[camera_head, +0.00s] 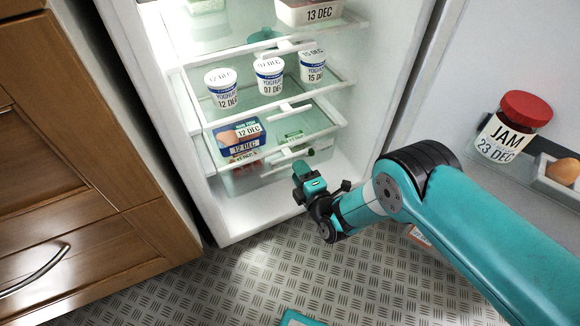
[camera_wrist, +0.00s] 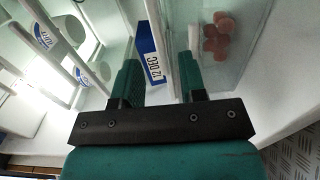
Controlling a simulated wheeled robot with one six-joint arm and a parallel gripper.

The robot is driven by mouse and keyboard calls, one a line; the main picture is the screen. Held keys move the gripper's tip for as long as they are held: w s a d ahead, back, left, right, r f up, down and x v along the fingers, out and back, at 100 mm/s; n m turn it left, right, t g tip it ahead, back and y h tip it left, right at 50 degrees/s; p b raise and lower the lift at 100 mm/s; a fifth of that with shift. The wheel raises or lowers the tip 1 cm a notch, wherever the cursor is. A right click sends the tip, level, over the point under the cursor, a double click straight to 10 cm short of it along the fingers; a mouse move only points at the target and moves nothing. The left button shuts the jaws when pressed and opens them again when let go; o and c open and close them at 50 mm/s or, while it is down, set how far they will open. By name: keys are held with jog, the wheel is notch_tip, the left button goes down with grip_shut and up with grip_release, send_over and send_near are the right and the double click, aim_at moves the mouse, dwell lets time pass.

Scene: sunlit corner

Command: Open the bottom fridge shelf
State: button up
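The fridge's bottom shelf is a clear drawer (camera_head: 243,181) under the lowest glass level; its white front rail and small handle (camera_head: 291,153) face me. In the wrist view the clear drawer (camera_wrist: 232,75) fills the upper right, with reddish round items inside. My gripper (camera_head: 301,170) is just in front of and below the handle, at the fridge's front. In the wrist view my gripper (camera_wrist: 159,75) has its two green fingers apart, with a gap between them. A white rail runs up beyond the gap. I cannot tell whether the fingers touch the handle.
A blue 12 DEC box (camera_head: 238,137) sits on the level above. Yoghurt cups (camera_head: 269,76) stand higher up. The open fridge door at right holds a jam jar (camera_head: 512,128). A wooden cabinet (camera_head: 75,150) stands left. The metal floor (camera_head: 230,290) in front is mostly clear.

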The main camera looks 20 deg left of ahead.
aim_at(291, 158)
jog(key=shift+b+x, duration=3.2)
jog(key=shift+b, duration=0.75)
grip_shut()
